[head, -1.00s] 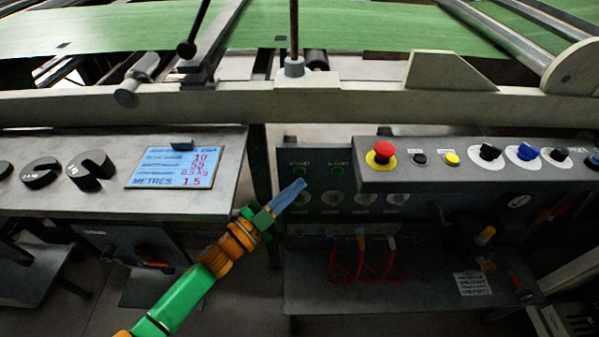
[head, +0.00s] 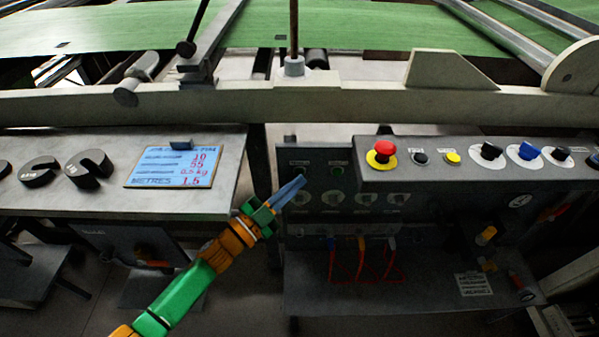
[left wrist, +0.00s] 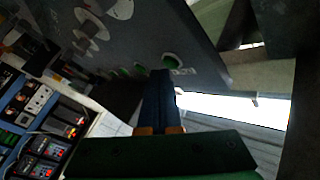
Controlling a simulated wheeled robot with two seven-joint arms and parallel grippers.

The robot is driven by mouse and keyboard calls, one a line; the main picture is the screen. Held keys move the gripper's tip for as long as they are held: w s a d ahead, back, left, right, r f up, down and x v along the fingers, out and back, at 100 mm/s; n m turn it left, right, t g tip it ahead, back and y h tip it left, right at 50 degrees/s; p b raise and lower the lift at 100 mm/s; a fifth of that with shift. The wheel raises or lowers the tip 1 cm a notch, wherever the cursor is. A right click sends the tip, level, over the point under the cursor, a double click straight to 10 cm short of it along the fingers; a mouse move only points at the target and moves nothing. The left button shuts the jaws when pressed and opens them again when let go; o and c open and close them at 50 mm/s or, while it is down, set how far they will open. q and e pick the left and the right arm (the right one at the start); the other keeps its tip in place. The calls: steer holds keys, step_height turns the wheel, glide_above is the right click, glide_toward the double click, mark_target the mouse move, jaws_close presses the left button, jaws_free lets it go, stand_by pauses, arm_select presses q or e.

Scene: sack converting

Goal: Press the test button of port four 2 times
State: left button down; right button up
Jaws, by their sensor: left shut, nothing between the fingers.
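The dark port panel (head: 318,158) stands right of the middle in the head view. It carries small green buttons; two show at its top, a left one (head: 301,170) and a right one (head: 336,170). Round white-rimmed ports (head: 364,199) sit in a row below them. My left gripper (head: 303,180) is shut and empty, its blue fingertips just below the left green button. In the left wrist view the fingertips (left wrist: 161,74) are close to a green button (left wrist: 173,61); I cannot tell whether they touch. The port numbers are not readable. My right gripper is not in view.
A control box (head: 470,178) with a red emergency stop (head: 382,149) and several knobs juts out to the right of the panel. Red cables (head: 362,262) hang below the ports. A table with weights and a sign (head: 174,168) stands left.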

arm_select(q)
steer(key=shift+w+b, duration=0.3)
steer(key=shift+w, duration=0.15)
stand_by(0.4)
stand_by(0.3)
steer(key=shift+s+p, duration=0.6)
steer(key=shift+s, duration=0.25)
steer(key=s+p, duration=0.2)
steer(key=s, duration=0.3)
steer(key=shift+p, duration=0.35)
